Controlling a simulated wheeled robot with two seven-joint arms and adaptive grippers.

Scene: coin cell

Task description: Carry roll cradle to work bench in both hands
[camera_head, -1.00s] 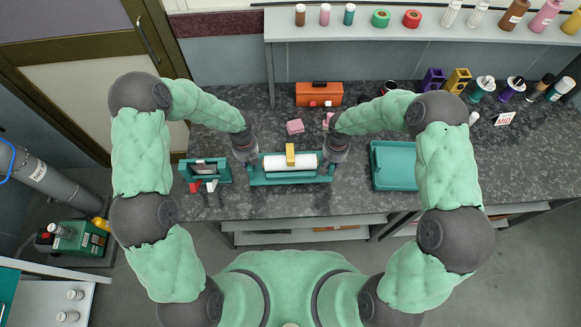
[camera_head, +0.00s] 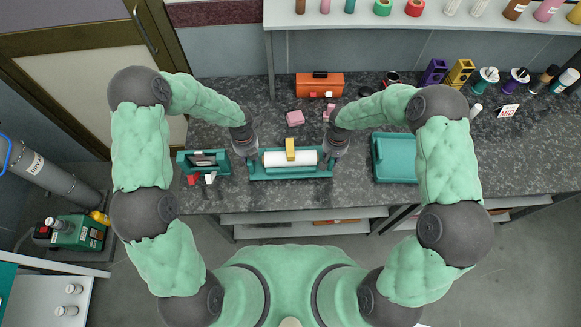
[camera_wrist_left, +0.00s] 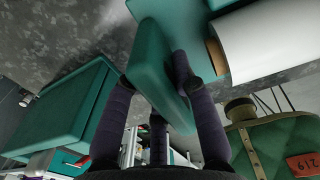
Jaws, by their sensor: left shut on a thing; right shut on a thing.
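The roll cradle (camera_head: 290,176) is a teal holder with a white roll (camera_head: 275,160) lying in it and a yellow block (camera_head: 290,150) at the roll's middle. It is over the front part of the dark speckled work bench (camera_head: 350,200); I cannot tell from above whether it touches. My left gripper (camera_head: 250,165) is shut on the cradle's left end. In the left wrist view its dark fingers (camera_wrist_left: 180,95) straddle a teal end wall (camera_wrist_left: 155,60). My right gripper (camera_head: 328,162) is shut on the right end.
A teal holder (camera_head: 190,156) stands close left of the cradle. A teal tray (camera_head: 396,181) lies to the right. Bottles and spools (camera_head: 487,80) stand at the right back.

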